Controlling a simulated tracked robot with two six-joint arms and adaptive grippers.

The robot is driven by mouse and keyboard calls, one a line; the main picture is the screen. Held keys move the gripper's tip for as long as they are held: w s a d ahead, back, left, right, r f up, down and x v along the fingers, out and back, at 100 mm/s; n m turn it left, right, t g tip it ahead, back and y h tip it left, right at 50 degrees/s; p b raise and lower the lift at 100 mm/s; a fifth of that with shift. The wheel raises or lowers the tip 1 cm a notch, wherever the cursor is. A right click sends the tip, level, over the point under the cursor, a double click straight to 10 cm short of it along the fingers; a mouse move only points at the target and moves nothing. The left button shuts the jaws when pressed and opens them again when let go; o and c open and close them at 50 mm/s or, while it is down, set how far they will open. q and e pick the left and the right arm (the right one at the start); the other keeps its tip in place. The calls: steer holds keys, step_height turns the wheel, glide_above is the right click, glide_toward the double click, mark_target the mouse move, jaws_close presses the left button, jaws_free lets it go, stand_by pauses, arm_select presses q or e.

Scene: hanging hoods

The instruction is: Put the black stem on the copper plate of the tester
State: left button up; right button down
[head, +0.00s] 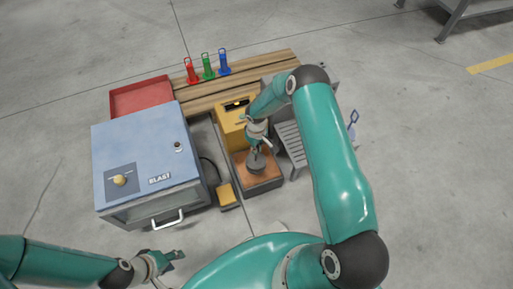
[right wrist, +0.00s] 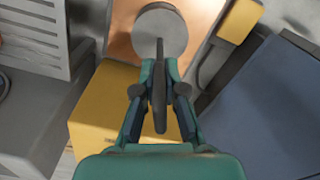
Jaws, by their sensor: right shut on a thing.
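The black stem (right wrist: 158,98) is a dark upright piece with a round grey disc (right wrist: 160,30) at its far end. My right gripper (right wrist: 159,85) is shut on it. In the head view my right gripper (head: 256,144) holds the stem (head: 257,163) over the copper plate (head: 267,180) of the yellow tester (head: 231,120). The copper plate also shows around the disc in the right wrist view (right wrist: 206,20). I cannot tell whether the disc touches the plate. My left gripper (head: 170,262) is low in the head view, away from the tester; its fingers are too small to read.
A blue blast cabinet (head: 145,150) stands left of the tester, with a small yellow pedal box (head: 226,193) between. A grey slotted unit (head: 290,143) stands to the right. Behind are a red tray (head: 140,97) and a wooden bench (head: 265,70) with red, green and blue pieces.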

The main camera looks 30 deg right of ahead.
steer(key=shift+f, duration=0.1)
steer(key=c, duration=1.2)
jaws_free()
steer(key=shift+c, duration=0.2)
step_height(320, 180, up, 11)
steer(key=p, duration=0.3)
steer(key=shift+r, duration=0.3)
steer(key=shift+s+a+r, duration=0.1)
steer(key=shift+a+r, duration=0.05)
steer(key=shift+a, duration=0.05)
steer(key=s+a+f+m+y, duration=0.1)
steer(key=s+a+f+y, duration=0.15)
steer(key=s+a, duration=0.85)
steer(key=s+a+r+m+y, duration=0.1)
steer(key=s+a+m, duration=0.1)
steer(key=s+a, duration=0.5)
steer(key=s, duration=0.3)
steer(key=shift+a+r+m+t, duration=0.3)
steer(key=shift+a+r+m, duration=0.05)
steer(key=shift+m, duration=0.05)
